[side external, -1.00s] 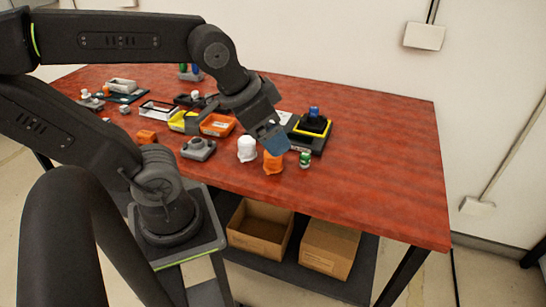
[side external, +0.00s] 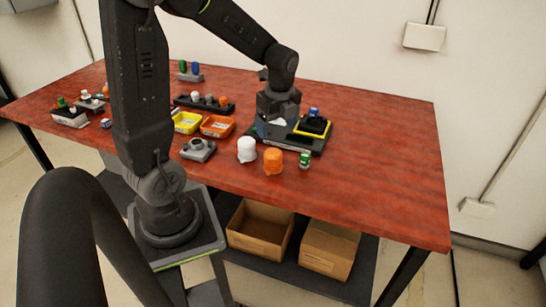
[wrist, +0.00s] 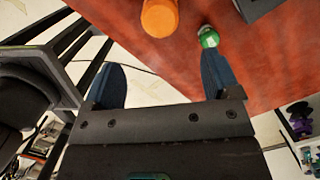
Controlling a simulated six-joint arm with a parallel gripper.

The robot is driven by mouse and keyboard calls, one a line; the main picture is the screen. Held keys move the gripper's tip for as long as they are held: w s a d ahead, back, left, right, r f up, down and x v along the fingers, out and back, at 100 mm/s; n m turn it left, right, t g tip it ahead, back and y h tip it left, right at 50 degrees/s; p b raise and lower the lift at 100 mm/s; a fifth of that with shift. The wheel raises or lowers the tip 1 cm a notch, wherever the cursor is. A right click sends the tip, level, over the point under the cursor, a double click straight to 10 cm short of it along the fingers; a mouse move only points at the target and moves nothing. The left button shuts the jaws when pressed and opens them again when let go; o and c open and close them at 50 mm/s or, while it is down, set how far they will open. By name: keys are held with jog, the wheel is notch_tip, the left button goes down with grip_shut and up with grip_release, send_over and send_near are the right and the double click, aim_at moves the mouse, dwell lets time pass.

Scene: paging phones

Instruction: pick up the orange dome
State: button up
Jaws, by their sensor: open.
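The orange dome (side external: 273,161) stands upright on the red table near its front edge, between a white dome (side external: 246,149) and a small green-and-white cylinder (side external: 305,160). My gripper (side external: 266,132) points down behind the orange dome, by the left end of a black tray. Its fingers are partly hidden in the side view. In the wrist view my gripper (wrist: 161,72) is open with nothing between its blue fingers. The orange dome (wrist: 159,18) shows beyond the fingertips at the top, and the green cylinder (wrist: 208,37) shows by the right fingertip.
The black tray (side external: 313,145) with a yellow-rimmed holder (side external: 311,127) is right of my gripper. A grey fixture (side external: 198,149), a yellow bin (side external: 186,122) and an orange bin (side external: 217,126) are left. The table's right side is clear.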

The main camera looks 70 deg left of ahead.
aim_at(273, 152)
jog(key=f, duration=0.6)
jog(key=shift+s+a+f, duration=0.15)
jog(key=shift+a+f, duration=0.05)
jog(key=shift+a, duration=0.15)
jog(key=shift+a+f, duration=0.2)
jog(key=shift+f, duration=0.9)
jog(key=shift+a+f, duration=0.15)
jog(key=shift+f, duration=0.9)
jog(key=shift+a+f, duration=0.2)
jog(key=shift+f, duration=0.9)
jog(key=shift+c, duration=0.2)
jog(key=c, duration=0.9)
